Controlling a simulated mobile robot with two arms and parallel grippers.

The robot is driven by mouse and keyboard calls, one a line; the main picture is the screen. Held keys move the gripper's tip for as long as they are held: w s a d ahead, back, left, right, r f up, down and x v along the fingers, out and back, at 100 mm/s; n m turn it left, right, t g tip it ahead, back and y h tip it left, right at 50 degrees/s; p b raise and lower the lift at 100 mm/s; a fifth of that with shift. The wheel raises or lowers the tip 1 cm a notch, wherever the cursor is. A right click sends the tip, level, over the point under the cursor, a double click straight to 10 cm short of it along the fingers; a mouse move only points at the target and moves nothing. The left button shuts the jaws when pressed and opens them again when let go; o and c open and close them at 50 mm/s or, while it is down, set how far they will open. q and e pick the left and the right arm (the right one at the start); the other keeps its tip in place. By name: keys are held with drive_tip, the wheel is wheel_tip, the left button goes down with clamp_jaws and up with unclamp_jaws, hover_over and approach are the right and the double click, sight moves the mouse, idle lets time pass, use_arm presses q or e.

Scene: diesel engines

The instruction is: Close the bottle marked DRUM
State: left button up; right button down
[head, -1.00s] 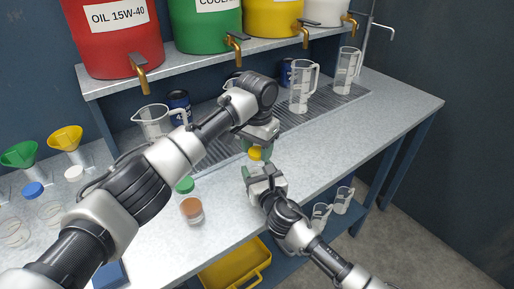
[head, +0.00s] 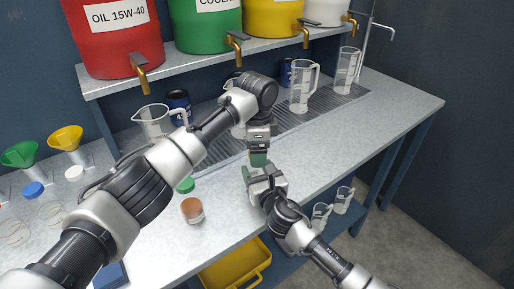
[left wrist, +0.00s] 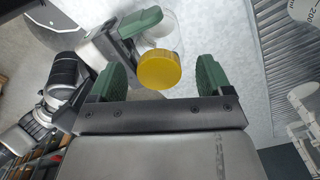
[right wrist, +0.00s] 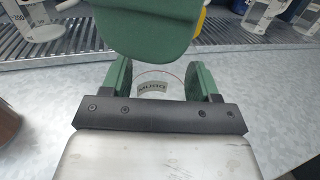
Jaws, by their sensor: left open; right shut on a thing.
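My right gripper (head: 262,178) is shut on a clear bottle (right wrist: 158,82), which stands between its green fingers in the right wrist view. The bottle has a small white label (right wrist: 152,87), too small to read surely. A round yellow cap (left wrist: 159,71) shows in the left wrist view, over or beside the clear bottle's top. I cannot tell whether it sits on the neck. My left gripper (left wrist: 160,82) is open, its green fingers apart on either side of the cap. In the head view my left gripper (head: 258,158) hides the cap and most of the bottle.
An amber jar (head: 192,210) and a green cap (head: 185,185) are left of my grippers. Clear measuring jugs (head: 301,87) stand along the grating behind. A shelf of drums with taps (head: 140,70) overhangs the bench. The bench's right part is clear.

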use_arm(q)
wheel_tip(320, 180, up, 12)
idle(0.6)
use_arm(e)
drive_tip(key=shift+c, duration=0.9)
unclamp_jaws()
drive_tip(key=v, duration=1)
drive_tip(key=shift+s+d, duration=0.15)
drive_tip(key=shift+s, duration=0.25)
use_arm(q)
drive_tip(key=shift+r, duration=0.15)
